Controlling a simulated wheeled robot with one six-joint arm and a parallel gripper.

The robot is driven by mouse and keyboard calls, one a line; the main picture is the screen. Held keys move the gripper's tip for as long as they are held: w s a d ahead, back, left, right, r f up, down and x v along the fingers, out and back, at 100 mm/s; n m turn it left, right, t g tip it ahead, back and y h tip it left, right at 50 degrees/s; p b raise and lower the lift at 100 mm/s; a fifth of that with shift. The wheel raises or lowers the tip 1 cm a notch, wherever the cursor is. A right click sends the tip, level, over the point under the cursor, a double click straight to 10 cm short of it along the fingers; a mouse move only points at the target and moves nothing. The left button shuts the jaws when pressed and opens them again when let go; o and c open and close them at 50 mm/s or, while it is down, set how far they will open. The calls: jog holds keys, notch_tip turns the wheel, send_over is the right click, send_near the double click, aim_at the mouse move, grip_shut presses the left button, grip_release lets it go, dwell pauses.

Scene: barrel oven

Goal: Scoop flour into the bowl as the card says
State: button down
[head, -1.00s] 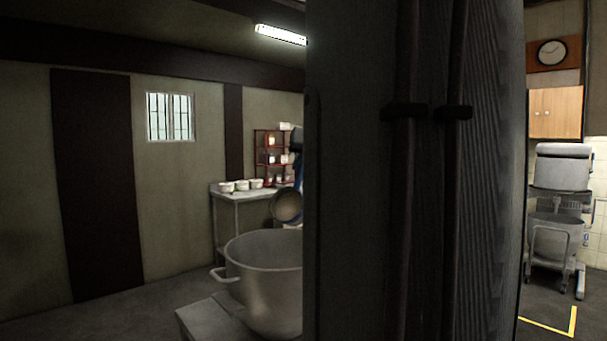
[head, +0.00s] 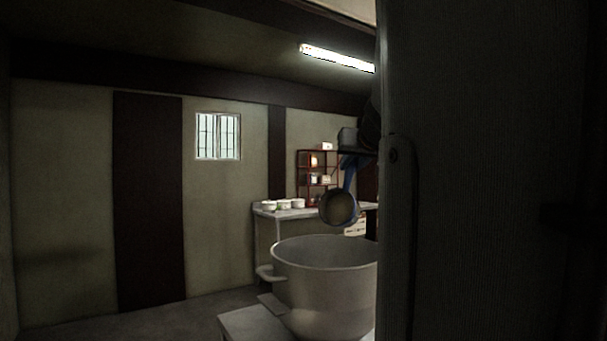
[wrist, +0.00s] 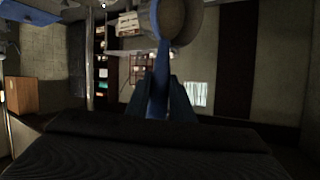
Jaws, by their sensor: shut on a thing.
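A scoop with a blue handle and a round grey cup (head: 339,207) hangs from my gripper (head: 352,155) in the head view, above the bowl's rim in the picture. The large pale bowl (head: 322,285) has a side handle, and its right part is hidden by a dark upright in front. In the wrist view my gripper (wrist: 162,90) is shut on the blue handle (wrist: 161,70). The scoop's cup (wrist: 170,18) is at the top there, with a brownish inside. I cannot tell whether it holds flour. No card or flour supply can be made out.
The bowl stands on a low pale stand (head: 245,324). Behind is a table (head: 268,213) with several small white pots (head: 283,204) and a red shelf (head: 317,180). A dark upright (head: 480,190) blocks the right side. Floor at left is clear.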

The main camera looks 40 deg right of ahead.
jog(key=shift+s+a+f+n+t+h+b, duration=0.15)
jog(key=shift+a+f+n+t+h+b, duration=0.2)
jog(key=shift+b, duration=1.55)
jog(key=shift+s+a+f+n+t+h+b, duration=0.15)
jog(key=shift+a+b, duration=0.25)
jog(key=shift+b, duration=1.45)
